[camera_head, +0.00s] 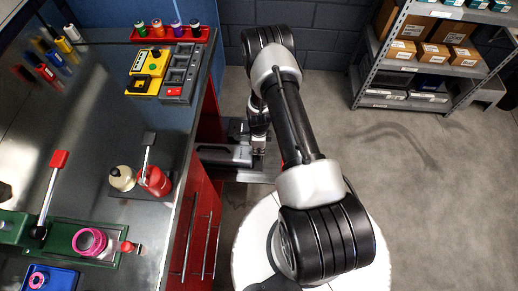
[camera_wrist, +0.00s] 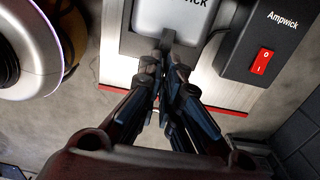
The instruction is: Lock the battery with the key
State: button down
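My gripper (camera_wrist: 166,55) points at a light grey block (camera_wrist: 188,16) with dark lettering ending in "WICK", which looks like the battery. The two fingers come close together at the block's near edge. A small grey piece shows at the fingertips; I cannot tell whether it is the key or part of the fingers, nor whether they grip anything. No key or lock can be made out clearly. In the head view my gripper (camera_head: 259,145) is low beyond the bench, beside a grey and dark unit (camera_head: 222,155).
A dark Ampwick box with a red switch (camera_wrist: 263,61) stands right of the block. A round white-rimmed thing (camera_wrist: 58,40) is at left. The bench (camera_head: 120,215) with red drawers (camera_head: 200,225) lies left of my arm. A shelf with boxes (camera_head: 430,50) stands right; floor between is clear.

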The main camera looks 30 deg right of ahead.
jog(key=c, duration=1.8)
grip_release()
notch_tip(320, 180, up, 12)
